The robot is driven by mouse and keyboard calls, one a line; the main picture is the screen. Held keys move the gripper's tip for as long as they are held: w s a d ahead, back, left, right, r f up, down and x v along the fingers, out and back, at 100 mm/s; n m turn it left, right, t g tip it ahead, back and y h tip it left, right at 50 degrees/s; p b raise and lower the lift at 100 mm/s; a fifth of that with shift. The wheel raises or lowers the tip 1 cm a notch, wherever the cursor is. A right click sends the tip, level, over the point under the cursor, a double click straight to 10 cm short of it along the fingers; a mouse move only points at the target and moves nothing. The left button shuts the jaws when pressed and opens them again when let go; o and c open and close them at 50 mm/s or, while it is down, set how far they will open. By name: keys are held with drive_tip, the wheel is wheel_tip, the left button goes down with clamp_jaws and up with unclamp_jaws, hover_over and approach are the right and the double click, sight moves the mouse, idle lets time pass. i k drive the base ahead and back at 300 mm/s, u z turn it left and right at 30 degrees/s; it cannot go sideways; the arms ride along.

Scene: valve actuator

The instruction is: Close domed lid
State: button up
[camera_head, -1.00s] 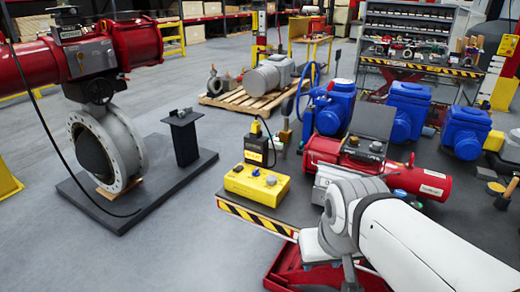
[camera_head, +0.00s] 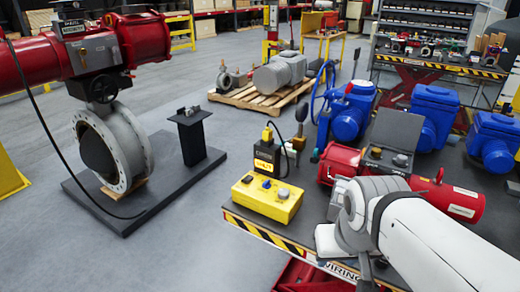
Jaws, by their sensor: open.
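A red actuator (camera_head: 463,203) lies on the work table at the right. A dark box (camera_head: 386,160) with a round raised piece on its top sits on it. A dark grey flat panel (camera_head: 398,128) stands tilted up behind this box and looks like a raised lid. I cannot make out for sure which part is the domed lid. My white arm reaches in from the lower right and covers part of the actuator's front.
A yellow control box (camera_head: 267,200) and a black-and-yellow device (camera_head: 266,155) stand near the table's left edge. Blue actuators (camera_head: 435,112) stand behind the lid. A large valve (camera_head: 112,150) stands on a floor plate at the left. The floor between plate and table is clear.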

sight(395, 128)
drive_tip(key=i, duration=1.15)
drive_tip(key=u, duration=0.1)
drive_tip(key=k, duration=0.55)
drive_tip(key=z, duration=1.5)
drive_tip(key=k, duration=1)
drive_tip(key=u, duration=0.3)
drive_tip(key=i, duration=1)
